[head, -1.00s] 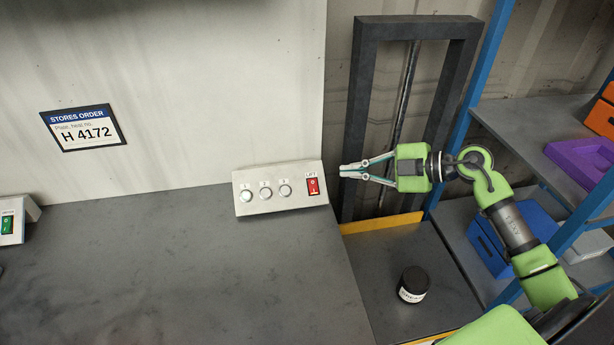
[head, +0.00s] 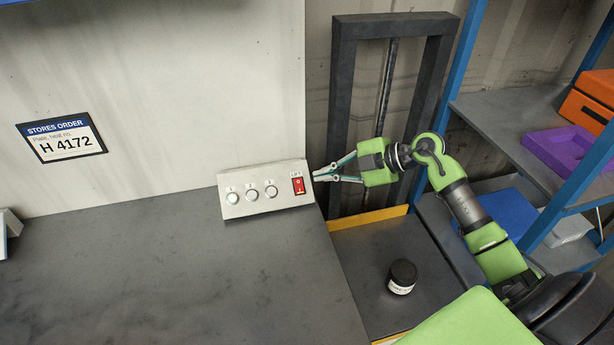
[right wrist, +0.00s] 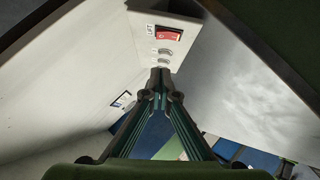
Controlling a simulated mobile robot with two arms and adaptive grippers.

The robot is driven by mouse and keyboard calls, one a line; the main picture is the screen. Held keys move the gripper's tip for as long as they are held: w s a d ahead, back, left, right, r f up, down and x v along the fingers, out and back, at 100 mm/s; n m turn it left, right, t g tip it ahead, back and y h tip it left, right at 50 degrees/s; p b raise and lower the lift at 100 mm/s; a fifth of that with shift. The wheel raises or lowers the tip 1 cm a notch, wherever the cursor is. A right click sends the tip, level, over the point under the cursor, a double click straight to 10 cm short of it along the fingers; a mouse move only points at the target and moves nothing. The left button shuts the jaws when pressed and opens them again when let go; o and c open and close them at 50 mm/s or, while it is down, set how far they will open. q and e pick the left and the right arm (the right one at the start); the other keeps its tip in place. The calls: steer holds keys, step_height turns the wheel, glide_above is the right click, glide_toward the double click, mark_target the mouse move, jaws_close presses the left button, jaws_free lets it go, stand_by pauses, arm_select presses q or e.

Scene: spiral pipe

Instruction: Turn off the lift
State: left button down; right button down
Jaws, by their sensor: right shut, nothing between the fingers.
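The lift control box (head: 246,203) is a pale panel on the grey counter against the white wall. It has three round buttons numbered 1 to 3 and, at its right end, a red rocker switch (head: 298,186) labelled LIFT. The red switch also shows in the right wrist view (right wrist: 168,35), beyond the fingertips. My right gripper (head: 315,175) is shut and empty, its tips just right of the switch; I cannot tell if they touch the box. In the right wrist view its fingers (right wrist: 161,75) meet at the tips. My left gripper is not in view.
A dark lift frame (head: 343,110) stands behind my right arm. A black jar (head: 401,276) with a white label sits on the lift platform (head: 350,250). A blue shelf rack at right holds a purple tray (head: 565,150) and an orange box (head: 588,105).

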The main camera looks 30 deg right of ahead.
mark_target(296, 182)
steer(key=w+f, duration=0.1)
steer(key=w+a+f, duration=0.1)
steer(key=w+f, duration=0.1)
steer(key=w+a+f+p, duration=0.1)
steer(key=w, duration=0.1)
steer(key=shift+f, duration=0.2)
steer(key=shift+w+f, duration=0.3)
steer(key=shift+f, duration=0.2)
steer(key=shift+d, duration=0.1)
steer(key=shift+w+d+p, duration=0.1)
steer(key=shift+w+p, duration=0.05)
steer(key=shift+p, duration=0.15)
steer(key=shift+f, duration=0.1)
